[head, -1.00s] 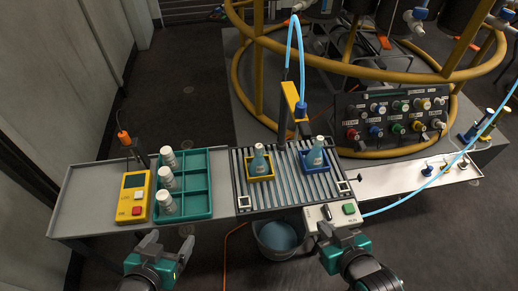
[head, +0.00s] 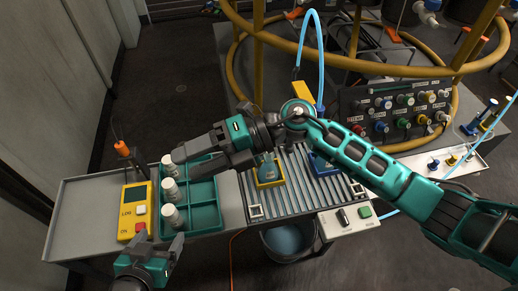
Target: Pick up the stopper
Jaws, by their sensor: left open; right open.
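In the head view, several white stopper-like pieces stand in the left column of a teal divided tray (head: 205,218): a far one (head: 168,165), a middle one (head: 170,189) and a near one (head: 172,215). I cannot tell for sure that these are the stoppers. My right gripper (head: 186,166) reaches in from the right and is open over the tray's far part, its fingers pointing left at the far and middle pieces. Whether it touches them is unclear. My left gripper (head: 158,241) is open and empty, in front of the tray's near edge.
A yellow box with buttons (head: 134,210) stands left of the tray. A bucket (head: 288,240) is below. The bench's left end is bare.

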